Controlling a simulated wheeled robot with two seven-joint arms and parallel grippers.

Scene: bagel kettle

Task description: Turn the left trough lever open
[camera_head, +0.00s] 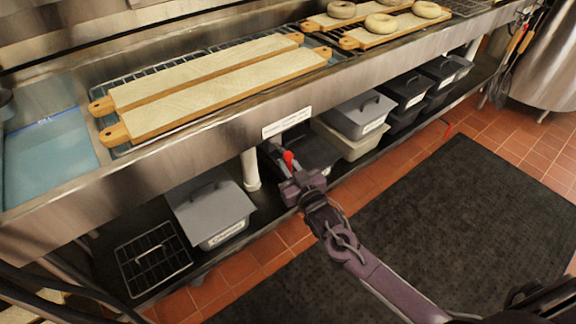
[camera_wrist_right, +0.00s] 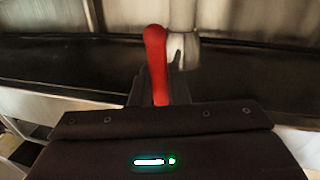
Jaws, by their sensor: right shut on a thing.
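The left trough lever (camera_head: 288,158) is a small red handle under the front of the steel trough, just right of a white pipe (camera_head: 250,170). My right gripper (camera_head: 289,172) reaches up to it from below and is shut on it. In the right wrist view the red lever (camera_wrist_right: 156,55) stands almost upright, its rounded top above the gripper (camera_wrist_right: 163,95); the fingers hide its lower part. A pale pipe shows behind it. I cannot tell how far the lever is turned. My left gripper is not in view.
The trough (camera_head: 190,155) carries wooden boards (camera_head: 200,95), and bagels (camera_head: 381,23) rest on boards at the back. Lidded bins (camera_head: 212,210) and a wire rack (camera_head: 152,257) sit on the lower shelf. A dark mat (camera_head: 450,220) covers the floor.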

